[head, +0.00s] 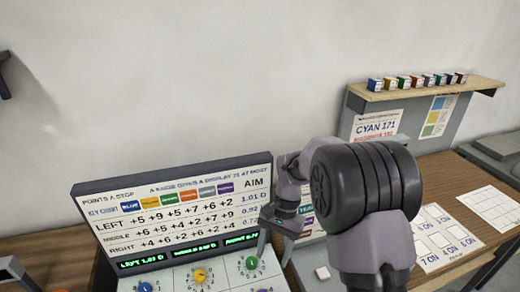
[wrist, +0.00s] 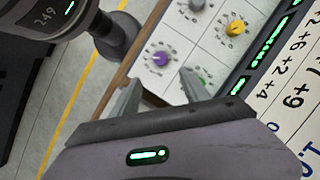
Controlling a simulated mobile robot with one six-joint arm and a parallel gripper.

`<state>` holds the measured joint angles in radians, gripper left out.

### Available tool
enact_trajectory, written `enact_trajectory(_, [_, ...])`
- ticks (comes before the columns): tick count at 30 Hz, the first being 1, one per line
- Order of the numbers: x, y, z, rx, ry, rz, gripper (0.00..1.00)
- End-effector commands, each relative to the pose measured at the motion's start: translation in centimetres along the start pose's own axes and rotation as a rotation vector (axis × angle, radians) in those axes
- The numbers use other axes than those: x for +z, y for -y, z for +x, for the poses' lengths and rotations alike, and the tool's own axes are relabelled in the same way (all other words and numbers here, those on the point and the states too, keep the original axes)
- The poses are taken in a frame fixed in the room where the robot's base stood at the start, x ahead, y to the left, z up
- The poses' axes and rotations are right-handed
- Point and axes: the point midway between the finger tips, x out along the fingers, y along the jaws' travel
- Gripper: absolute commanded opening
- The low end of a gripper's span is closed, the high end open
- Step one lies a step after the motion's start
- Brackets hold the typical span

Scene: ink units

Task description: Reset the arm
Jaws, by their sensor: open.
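My gripper (head: 275,250) hangs at the right end of the knob panel (head: 222,277) in the head view, with my arm bent behind it. In the wrist view the two fingers of my gripper (wrist: 161,76) stand apart with nothing between them. A purple knob (wrist: 160,59) shows just beyond the fingertips. A green knob (head: 251,263) is close to the left finger in the head view. Whether a finger touches the panel is hard to tell.
A sign board (head: 180,215) with numbers and green displays rises behind the knobs. A shelf (head: 425,93) at the back right holds several coloured small boxes. Number cards (head: 445,240) lie on the wooden table at right.

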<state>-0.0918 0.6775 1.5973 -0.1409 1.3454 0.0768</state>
Motion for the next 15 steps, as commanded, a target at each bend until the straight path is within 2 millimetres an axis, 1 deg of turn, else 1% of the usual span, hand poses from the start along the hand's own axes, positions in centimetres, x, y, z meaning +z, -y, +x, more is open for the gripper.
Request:
enact_trajectory(2, [1.6, -1.2, -2.5, -0.050, -0.088, -0.026, 0.54])
enact_trajectory(3, [3.0, -2.2, -3.8, -0.077, -0.139, -0.042, 0.54])
enact_trajectory(5, [5.3, -3.9, -5.4, -0.119, -0.219, -0.065, 0.54])
enact_trajectory(6, [6.9, -5.1, -6.1, -0.146, -0.277, -0.080, 0.54])
enact_trajectory(7, [8.2, -6.1, -6.4, -0.166, -0.322, -0.092, 0.54])
enact_trajectory(9, [11.2, -8.5, -6.3, -0.212, -0.427, -0.118, 0.54])
enact_trajectory(11, [13.4, -10.5, -5.6, -0.245, -0.513, -0.139, 0.54])
enact_trajectory(12, [14.6, -11.6, -4.9, -0.264, -0.563, -0.150, 0.54])
enact_trajectory(15, [16.6, -13.5, -3.1, -0.298, -0.659, -0.169, 0.54])
